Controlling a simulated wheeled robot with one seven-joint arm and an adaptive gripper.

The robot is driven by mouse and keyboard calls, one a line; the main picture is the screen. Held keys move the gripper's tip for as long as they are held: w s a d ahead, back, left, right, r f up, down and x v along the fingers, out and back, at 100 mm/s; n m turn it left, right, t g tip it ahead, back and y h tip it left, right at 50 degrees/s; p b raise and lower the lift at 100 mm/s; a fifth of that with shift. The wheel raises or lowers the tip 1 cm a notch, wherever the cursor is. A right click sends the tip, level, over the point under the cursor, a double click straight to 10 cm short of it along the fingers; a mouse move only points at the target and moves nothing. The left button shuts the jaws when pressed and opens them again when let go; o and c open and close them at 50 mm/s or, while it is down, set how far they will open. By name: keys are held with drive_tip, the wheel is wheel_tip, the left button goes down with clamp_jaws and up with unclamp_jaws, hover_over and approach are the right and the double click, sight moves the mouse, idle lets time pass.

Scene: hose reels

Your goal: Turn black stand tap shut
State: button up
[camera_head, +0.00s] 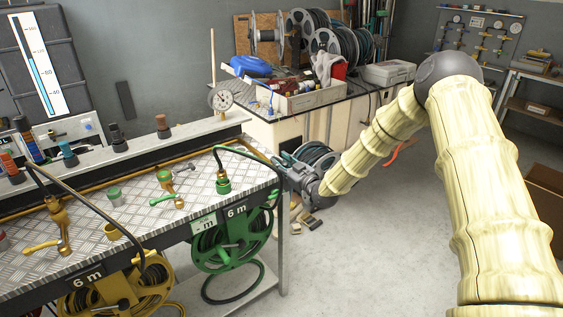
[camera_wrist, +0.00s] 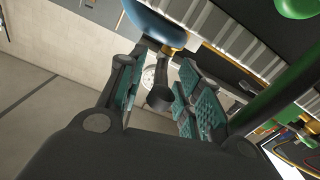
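My gripper (camera_head: 286,165) is beyond the right end of the metal bench in the head view, pointing left. In the wrist view my gripper (camera_wrist: 157,76) is open, its teal pads apart. A dark cylindrical part (camera_wrist: 160,97) shows between the fingers, without clear contact; I cannot tell whether it belongs to a tap. On the bench, a small tap with a dark lever (camera_head: 184,167) may be the black stand tap; its colour is hard to tell. A tap with a green lever (camera_head: 161,200) stands in front of it, and a yellow tap (camera_head: 60,222) stands farther left.
A green hose reel (camera_head: 232,240) and a yellow hose reel (camera_head: 118,292) hang under the bench front. Black hoses arch over the bench top. A round gauge (camera_head: 221,99) stands at the back. A cluttered worktable is behind; the floor at right is mostly clear.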

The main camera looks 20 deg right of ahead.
drive_tip(key=shift+w+a, duration=0.1)
drive_tip(key=shift+w, duration=0.05)
clamp_jaws()
